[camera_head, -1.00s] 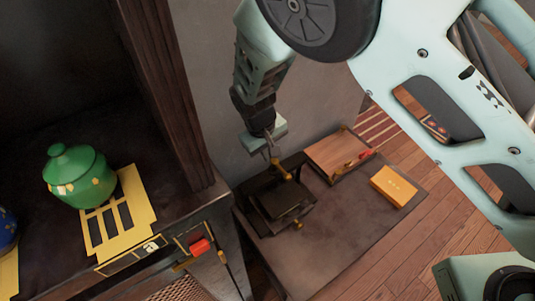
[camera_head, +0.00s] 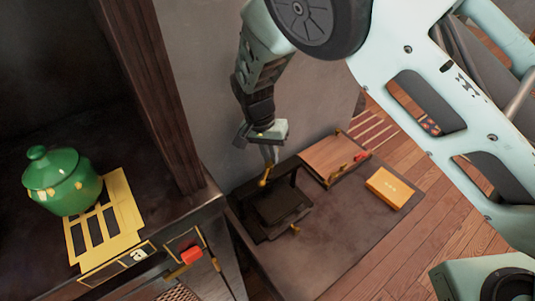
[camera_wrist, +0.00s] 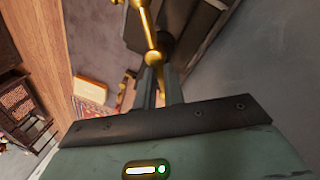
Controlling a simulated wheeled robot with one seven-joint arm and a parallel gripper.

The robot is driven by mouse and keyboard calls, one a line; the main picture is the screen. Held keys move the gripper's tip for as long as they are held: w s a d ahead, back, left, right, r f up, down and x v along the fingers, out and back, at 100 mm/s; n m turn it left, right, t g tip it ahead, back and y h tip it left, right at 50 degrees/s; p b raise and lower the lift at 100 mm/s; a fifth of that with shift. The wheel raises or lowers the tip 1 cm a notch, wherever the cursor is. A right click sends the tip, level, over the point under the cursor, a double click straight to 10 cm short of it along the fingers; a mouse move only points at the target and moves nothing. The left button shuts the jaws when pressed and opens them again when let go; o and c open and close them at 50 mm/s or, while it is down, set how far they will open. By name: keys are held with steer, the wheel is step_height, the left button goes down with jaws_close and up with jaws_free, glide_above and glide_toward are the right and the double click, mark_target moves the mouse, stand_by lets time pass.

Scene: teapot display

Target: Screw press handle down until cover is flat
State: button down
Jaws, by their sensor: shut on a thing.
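The dark press (camera_head: 280,206) stands on the low table, below and just in front of my gripper in the head view. Its brass handle (camera_head: 264,181) shows at the top left of the press, and a second brass piece (camera_head: 295,230) shows at its front. My gripper (camera_head: 270,158) points down from above and is shut on the handle end. In the wrist view the fingers (camera_wrist: 157,88) meet a brass ball, and the brass handle bar (camera_wrist: 148,28) runs on upward past it. I cannot tell whether the cover is flat.
A wooden board with a red-tipped tool (camera_head: 335,160) and a yellow box (camera_head: 388,187) share the low table (camera_head: 350,235). The table's front is clear.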

steer(key=m, duration=0.3)
steer(key=shift+s+d+m+g, duration=0.2)
steer(key=shift+d+m+g, duration=0.15)
steer(key=shift+m+g, duration=0.05)
steer(key=m, duration=0.3)
steer(key=shift+s+d+m+y, duration=0.2)
steer(key=shift+d+m+y, duration=0.1)
steer(key=shift+y, duration=0.1)
steer(key=m, duration=0.3)
steer(key=shift+s+g+y+p, duration=0.3)
steer(key=shift+g+p, duration=0.05)
steer(key=shift+g, duration=0.05)
steer(key=shift+s+d+m+y+p, duration=0.1)
steer(key=shift+m+y+p, duration=0.05)
steer(key=shift+m, duration=0.65)
steer(key=shift+s+m+y+p, duration=0.1)
steer(key=shift+m+y+p, duration=0.05)
steer(key=shift+m, duration=0.65)
steer(key=c, duration=1.5)
jaws_free()
